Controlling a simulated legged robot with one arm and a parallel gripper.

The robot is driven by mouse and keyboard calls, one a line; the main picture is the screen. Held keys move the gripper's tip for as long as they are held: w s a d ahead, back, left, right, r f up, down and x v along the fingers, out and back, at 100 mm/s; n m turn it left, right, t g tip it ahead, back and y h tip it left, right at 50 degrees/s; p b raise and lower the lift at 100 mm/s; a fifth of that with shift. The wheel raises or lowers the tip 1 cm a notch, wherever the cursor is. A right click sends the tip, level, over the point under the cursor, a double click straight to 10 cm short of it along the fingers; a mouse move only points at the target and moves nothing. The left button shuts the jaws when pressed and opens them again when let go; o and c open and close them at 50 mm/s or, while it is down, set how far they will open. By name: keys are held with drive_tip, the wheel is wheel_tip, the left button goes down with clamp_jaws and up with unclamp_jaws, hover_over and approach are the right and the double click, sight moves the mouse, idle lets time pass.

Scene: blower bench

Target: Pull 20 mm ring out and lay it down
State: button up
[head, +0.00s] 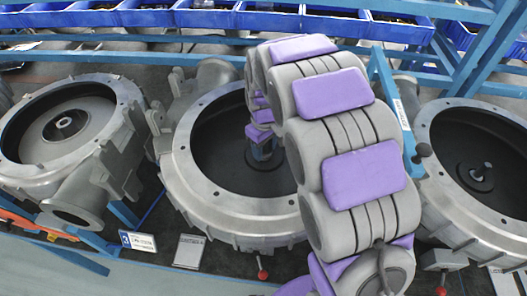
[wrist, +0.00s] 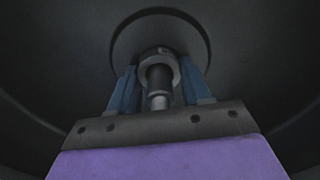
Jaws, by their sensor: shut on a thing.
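A grey metal ring (wrist: 153,55) sits around the shaft (wrist: 159,100) in the middle of the wrist view. My gripper (wrist: 160,72) has its two blue fingers on either side of the ring and is shut on it. In the head view my gripper (head: 264,153) reaches down into the dark bowl of the middle blower housing (head: 180,180). My arm hides part of that housing, and the ring cannot be made out there.
Another open housing (head: 25,150) stands on the left, and one (head: 437,190) on the right with a shaft in its bowl. Blue bins (head: 265,22) line the back. Blue frame bars and labels (head: 138,241) run along the bench. The housing wall surrounds my gripper.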

drive_tip(key=shift+r, duration=0.7)
drive_tip(key=shift+r+p, duration=2)
drive_tip(key=shift+r, duration=3)
drive_tip(key=shift+s, duration=0.1)
